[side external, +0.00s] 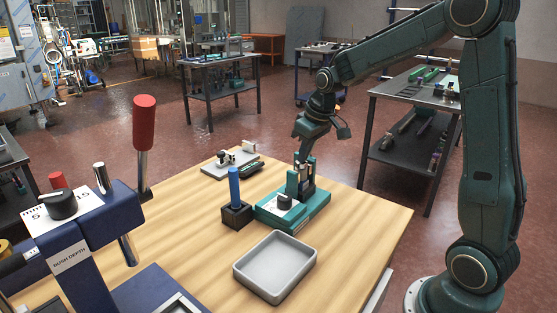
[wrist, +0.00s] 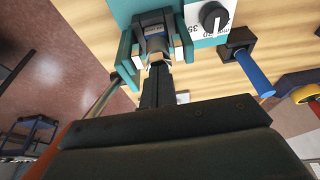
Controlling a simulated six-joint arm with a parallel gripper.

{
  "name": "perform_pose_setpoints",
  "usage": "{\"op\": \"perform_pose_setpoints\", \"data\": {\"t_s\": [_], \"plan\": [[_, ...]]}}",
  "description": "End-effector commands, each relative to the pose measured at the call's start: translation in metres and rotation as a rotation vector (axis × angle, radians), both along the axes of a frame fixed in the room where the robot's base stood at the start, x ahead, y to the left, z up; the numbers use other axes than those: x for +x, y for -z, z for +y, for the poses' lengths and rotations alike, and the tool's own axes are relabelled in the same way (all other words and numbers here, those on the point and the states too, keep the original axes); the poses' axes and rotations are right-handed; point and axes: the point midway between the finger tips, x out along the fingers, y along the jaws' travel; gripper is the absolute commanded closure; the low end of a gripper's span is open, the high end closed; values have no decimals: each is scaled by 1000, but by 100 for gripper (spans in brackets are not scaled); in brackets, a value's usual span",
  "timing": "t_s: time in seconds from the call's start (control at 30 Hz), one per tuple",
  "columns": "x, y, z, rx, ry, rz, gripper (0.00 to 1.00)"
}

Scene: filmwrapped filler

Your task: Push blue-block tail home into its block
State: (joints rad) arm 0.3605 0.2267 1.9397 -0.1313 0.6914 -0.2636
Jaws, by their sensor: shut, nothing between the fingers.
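A teal block fixture (side external: 312,208) stands on the wooden table with two uprights and a black dial on a white plate. In the wrist view the fixture (wrist: 125,62) is at the top, with a dark grey part (wrist: 152,38) between its uprights. My gripper (side external: 304,163) is shut and points down at the uprights; its narrow fingers (wrist: 157,68) reach just short of or against that part, and I cannot tell if they touch. A navy blue block stand (side external: 120,212), labelled "BUSH DEPTH", stands at the left with a red-knobbed lever. I cannot make out which piece is the tail.
A blue rod (side external: 234,186) stands upright in a black block (side external: 236,216), beside the teal fixture. A grey empty tray (side external: 263,287) lies in front. A light plate with small parts (side external: 222,165) lies behind. Bare wood shows at the right.

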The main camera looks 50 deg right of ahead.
Motion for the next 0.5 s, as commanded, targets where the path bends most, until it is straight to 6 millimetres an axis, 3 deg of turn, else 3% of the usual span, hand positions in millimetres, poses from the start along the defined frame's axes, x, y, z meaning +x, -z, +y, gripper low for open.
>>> {"op": "perform_pose_setpoints", "data": {"t_s": [0.27,0.5], "plan": [[-3,6,1,6,1,18,100],[-2,-8,1,4,1,13,100]]}}
